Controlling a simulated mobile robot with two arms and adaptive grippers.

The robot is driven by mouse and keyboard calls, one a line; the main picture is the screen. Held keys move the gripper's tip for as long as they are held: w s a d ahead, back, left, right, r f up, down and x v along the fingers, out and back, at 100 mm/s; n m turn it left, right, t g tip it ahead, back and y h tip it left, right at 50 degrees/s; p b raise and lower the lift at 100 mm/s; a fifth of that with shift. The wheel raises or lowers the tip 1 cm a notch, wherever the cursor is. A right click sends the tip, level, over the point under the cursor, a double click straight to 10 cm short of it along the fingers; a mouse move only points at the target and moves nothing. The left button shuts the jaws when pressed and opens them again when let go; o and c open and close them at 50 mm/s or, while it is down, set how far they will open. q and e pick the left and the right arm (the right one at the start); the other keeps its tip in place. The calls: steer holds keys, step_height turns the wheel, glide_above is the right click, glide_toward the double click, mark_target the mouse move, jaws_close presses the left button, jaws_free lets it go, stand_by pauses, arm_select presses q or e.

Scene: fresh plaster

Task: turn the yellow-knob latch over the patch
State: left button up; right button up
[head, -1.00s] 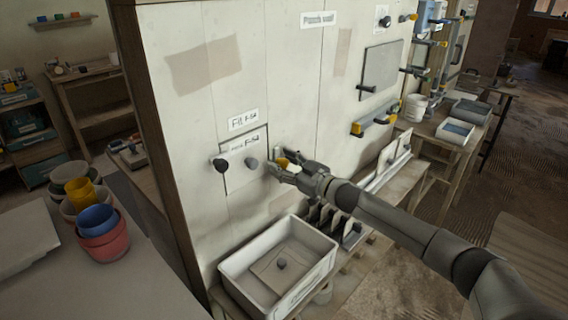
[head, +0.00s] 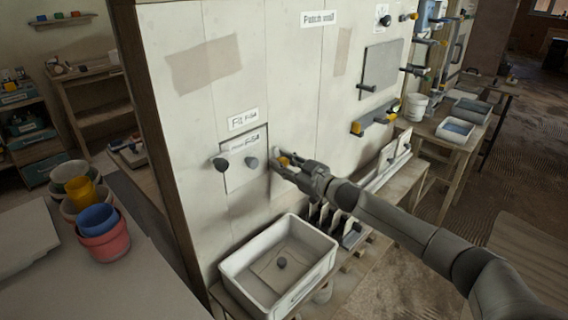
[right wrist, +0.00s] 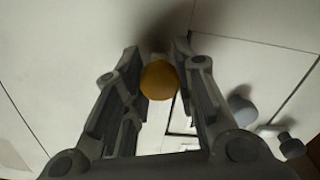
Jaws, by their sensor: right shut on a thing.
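The patch (head: 240,180) is a pale panel set in the wall, with a dark knob (head: 220,164) on its left and a grey knob (head: 251,162) on its right. The latch's yellow knob (head: 284,161) is just right of the patch. My right gripper (head: 279,164) is shut on this knob and partly hides the latch. In the right wrist view the yellow knob (right wrist: 159,80) sits between the two fingers, with the patch's edge and two grey knobs at the right. I cannot tell the latch bar's exact angle. My left gripper is not in view.
A white tray (head: 229,271) stands below the patch with a flat knobbed piece inside. Stacked buckets (head: 103,243) stand on a surface at the left. A rail with yellow ends (head: 375,122) and a grey board (head: 381,70) are on the wall at right.

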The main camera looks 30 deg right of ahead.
steer(key=n, duration=0.8)
steer(key=shift+n, duration=0.3)
steer(key=n+b, duration=0.1)
steer(key=n, duration=0.3)
steer(key=shift+f+n, duration=0.1)
steer(key=shift+n, duration=0.2)
steer(key=shift+n+b, duration=0.4)
steer(key=shift+n, duration=1.6)
steer(key=o, duration=1)
steer(key=shift+c, duration=0.2)
steer(key=shift+o, duration=0.5)
